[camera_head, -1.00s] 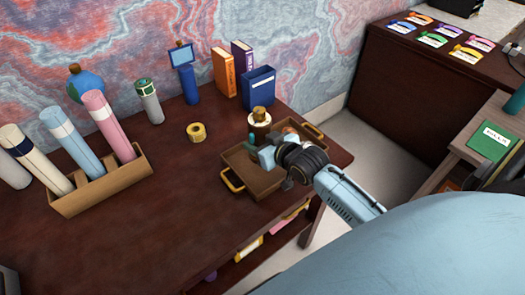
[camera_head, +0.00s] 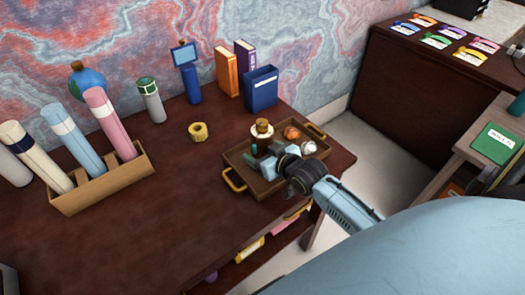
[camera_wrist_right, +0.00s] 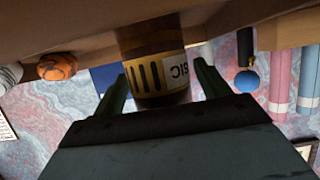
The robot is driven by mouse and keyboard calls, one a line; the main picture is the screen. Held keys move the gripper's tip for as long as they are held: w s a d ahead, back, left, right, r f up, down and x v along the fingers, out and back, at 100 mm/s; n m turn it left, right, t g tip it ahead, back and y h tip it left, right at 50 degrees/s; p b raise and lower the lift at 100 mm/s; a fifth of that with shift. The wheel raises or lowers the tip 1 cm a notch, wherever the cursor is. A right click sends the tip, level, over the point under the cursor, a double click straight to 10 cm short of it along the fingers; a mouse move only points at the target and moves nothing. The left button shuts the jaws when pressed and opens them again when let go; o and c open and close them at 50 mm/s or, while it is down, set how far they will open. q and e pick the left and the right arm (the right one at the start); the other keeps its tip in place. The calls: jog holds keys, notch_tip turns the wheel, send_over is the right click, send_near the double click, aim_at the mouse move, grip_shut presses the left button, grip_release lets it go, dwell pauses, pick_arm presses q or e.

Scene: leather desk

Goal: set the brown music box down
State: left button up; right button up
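The brown music box (camera_head: 262,126) is a short round cylinder with a pale label band. It stands upright at the back side of the brown tray (camera_head: 240,179), which has gold handles. In the right wrist view, which is upside down, the music box (camera_wrist_right: 158,76) shows a gold slotted band and part of a label, between two green fingers with a gap on each side. My right gripper (camera_head: 265,151) is open, over the tray on the near side of the box. The box's base is hard to make out. My left gripper is not in view.
An orange striped ball (camera_head: 291,133) and a white ball (camera_head: 308,148) lie in the tray's right part. A yellow tape roll (camera_head: 198,131) sits left of it. A blue holder (camera_head: 261,89) stands behind. The desk's front left (camera_head: 130,240) is clear.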

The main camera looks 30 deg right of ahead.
jog(key=shift+r, duration=0.2)
jog(key=a+p+v, duration=0.1)
jog(key=v, duration=1.1)
jog(key=shift+d+p, duration=0.4)
jog(key=shift+d, duration=0.05)
